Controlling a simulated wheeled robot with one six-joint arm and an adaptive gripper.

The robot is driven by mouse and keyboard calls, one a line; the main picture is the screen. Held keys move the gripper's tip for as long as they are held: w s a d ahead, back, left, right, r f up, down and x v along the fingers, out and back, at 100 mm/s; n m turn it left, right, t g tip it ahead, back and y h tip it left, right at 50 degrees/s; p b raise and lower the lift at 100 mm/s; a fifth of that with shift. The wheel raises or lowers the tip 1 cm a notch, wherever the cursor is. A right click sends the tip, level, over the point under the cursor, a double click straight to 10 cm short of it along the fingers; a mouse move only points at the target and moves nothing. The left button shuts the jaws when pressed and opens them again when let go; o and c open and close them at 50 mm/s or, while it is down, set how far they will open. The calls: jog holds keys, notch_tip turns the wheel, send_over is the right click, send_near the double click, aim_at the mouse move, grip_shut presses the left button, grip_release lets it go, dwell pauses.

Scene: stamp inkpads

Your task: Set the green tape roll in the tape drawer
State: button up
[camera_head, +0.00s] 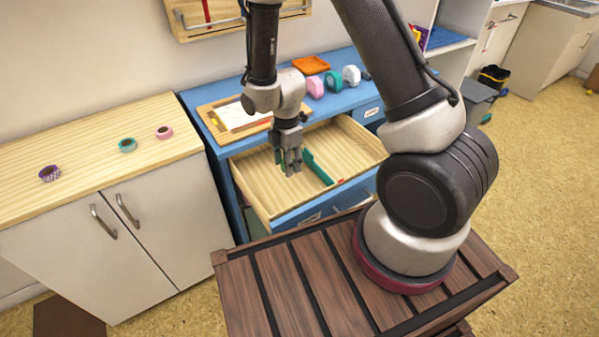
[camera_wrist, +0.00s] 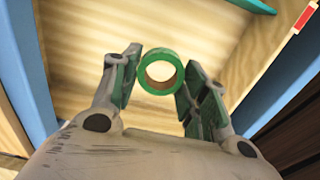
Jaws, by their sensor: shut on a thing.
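The green tape roll (camera_wrist: 144,67) is a small ring with a pale inner side, between my gripper's two fingers in the wrist view. My gripper (camera_wrist: 161,66) is shut on it and points down over the open wooden drawer (camera_wrist: 85,30). In the head view, my gripper (camera_head: 291,166) is over the left part of the drawer (camera_head: 352,148), left of a green divider (camera_head: 318,169). I cannot make out the held roll in the head view. Whether it touches the drawer floor is not clear.
The blue desk (camera_head: 222,137) bears a wooden tray (camera_head: 211,121), an orange dish (camera_head: 310,65) and pink, green and white dispensers. On the left counter (camera_head: 80,185) sit purple (camera_head: 49,174), teal (camera_head: 127,145) and pink (camera_head: 164,132) rolls. A red object lies beyond the divider.

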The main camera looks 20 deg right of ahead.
notch_tip(320, 180, down, 8)
jog(key=shift+a+r, duration=0.1)
dwell(0.4)
jog(key=o, duration=0.8)
notch_tip(320, 180, up, 12)
notch_tip(320, 180, up, 13)
jog(key=m+t, duration=0.1)
jog(key=m, duration=0.5)
send_over(288, 186)
jog(key=d, duration=0.5)
jog(key=s+d+r+m+t, duration=0.1)
jog(key=s+d+r+m, duration=0.2)
jog(key=s+r, duration=0.3)
jog(key=s+d+r+m+t, duration=0.1)
jog(key=s+d+r+m, duration=0.2)
jog(key=s+r+m, duration=0.3)
jog(key=s+d+r+m+t, duration=0.1)
jog(key=s+d+r+m, duration=0.3)
jog(key=s+r+m, duration=0.1)
jog(key=shift+s+d+r, duration=0.1)
jog(key=shift+s+r, duration=0.3)
jog(key=shift+s, duration=0.25)
jog(key=shift+s+r, duration=0.4)
jog(key=shift+s, duration=0.2)
